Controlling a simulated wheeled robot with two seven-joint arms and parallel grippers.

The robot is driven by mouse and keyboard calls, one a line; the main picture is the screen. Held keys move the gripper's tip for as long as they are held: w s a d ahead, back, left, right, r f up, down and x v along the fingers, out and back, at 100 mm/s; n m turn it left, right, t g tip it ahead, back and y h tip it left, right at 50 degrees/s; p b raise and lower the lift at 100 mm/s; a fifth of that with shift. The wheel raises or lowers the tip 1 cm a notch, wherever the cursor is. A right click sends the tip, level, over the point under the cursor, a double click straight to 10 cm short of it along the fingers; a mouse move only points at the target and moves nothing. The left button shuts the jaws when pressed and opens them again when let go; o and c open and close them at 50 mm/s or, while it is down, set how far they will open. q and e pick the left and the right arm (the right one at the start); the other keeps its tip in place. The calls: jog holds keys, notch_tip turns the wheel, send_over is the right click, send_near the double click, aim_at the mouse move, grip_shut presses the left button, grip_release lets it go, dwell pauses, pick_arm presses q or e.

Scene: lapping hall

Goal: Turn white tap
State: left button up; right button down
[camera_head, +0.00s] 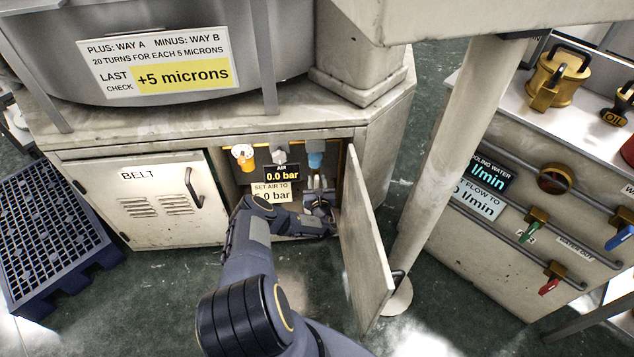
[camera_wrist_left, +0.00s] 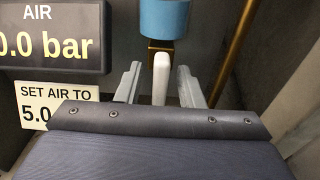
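A white tap lever (camera_wrist_left: 161,78) hangs upright below a blue cylinder (camera_wrist_left: 164,18) and a brass fitting in the left wrist view. My left gripper (camera_wrist_left: 158,70) is open, with one finger on each side of the lever and a visible gap on both sides. In the head view my left gripper (camera_head: 318,190) reaches into the open cabinet, below the blue cylinder (camera_head: 315,158); the lever is too small to make out there. An air display (camera_wrist_left: 50,38) reads 0.0 bar. The sign below it (camera_wrist_left: 45,105) is partly hidden by my gripper. My right gripper is out of view.
The open cabinet door (camera_head: 362,235) stands just right of my left forearm. A closed BELT door (camera_head: 150,203) is on the left. A brass pipe (camera_wrist_left: 238,45) runs right of the gripper. A grey post (camera_head: 455,140) stands further right.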

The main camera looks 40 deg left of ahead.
pick_arm(q)
jog(key=p+v, duration=0.2)
jog(key=v, duration=0.5)
jog(key=shift+s+d, duration=0.25)
